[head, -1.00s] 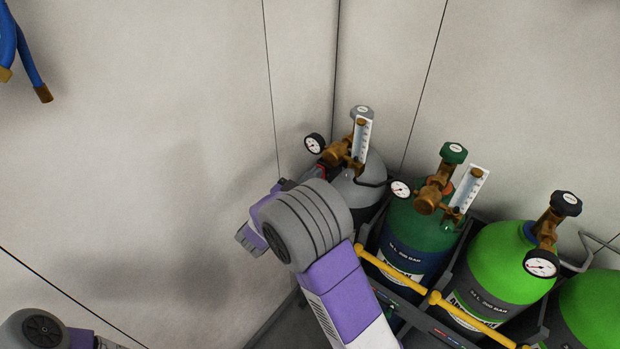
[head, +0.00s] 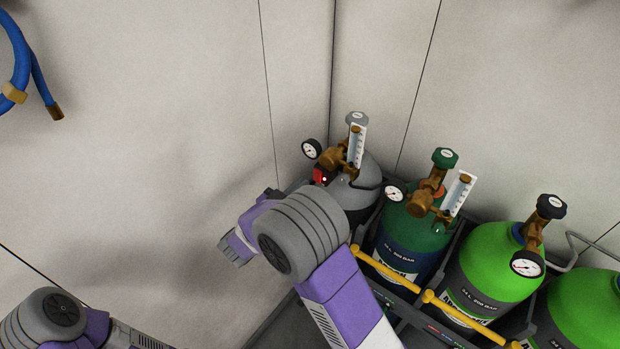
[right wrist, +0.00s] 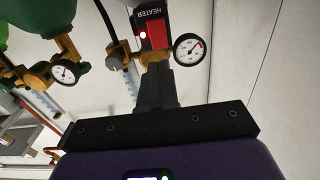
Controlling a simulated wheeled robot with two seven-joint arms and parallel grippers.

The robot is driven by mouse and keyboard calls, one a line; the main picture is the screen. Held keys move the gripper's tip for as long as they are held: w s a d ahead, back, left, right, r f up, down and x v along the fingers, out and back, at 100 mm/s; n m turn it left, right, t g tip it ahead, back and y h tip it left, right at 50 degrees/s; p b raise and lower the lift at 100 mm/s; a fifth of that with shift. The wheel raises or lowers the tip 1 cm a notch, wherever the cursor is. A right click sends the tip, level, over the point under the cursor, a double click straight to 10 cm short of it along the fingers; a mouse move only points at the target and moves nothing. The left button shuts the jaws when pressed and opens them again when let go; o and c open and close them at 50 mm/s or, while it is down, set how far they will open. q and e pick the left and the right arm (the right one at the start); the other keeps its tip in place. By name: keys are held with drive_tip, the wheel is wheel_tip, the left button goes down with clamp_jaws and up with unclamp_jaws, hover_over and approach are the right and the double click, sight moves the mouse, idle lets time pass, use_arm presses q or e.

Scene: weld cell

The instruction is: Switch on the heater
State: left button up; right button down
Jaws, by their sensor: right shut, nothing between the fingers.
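The heater (right wrist: 139,20) is a small dark box labelled HEATER in the right wrist view, with a red rocker switch (right wrist: 157,36) and a lit red lamp beside it. In the head view the red switch (head: 319,175) shows at the grey cylinder's regulator, with a bright dot by it. My right gripper (right wrist: 156,68) is shut and empty. Its black fingertips point at the heater, just below the switch in the picture; I cannot tell whether they touch it. In the head view my right arm hides the fingers. My left gripper is out of view.
The grey cylinder (head: 352,198) carries a gauge (head: 312,149) and a flow tube close to the heater. A dark green cylinder (head: 406,236) and bright green ones stand to the right behind a yellow bar (head: 385,269). A blue hose (head: 20,60) hangs at the upper left.

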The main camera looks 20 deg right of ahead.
drive_tip(key=r+v, duration=0.1)
drive_tip(key=v, duration=0.8)
drive_tip(key=shift+b, duration=0.35)
drive_tip(key=shift+a, duration=0.1)
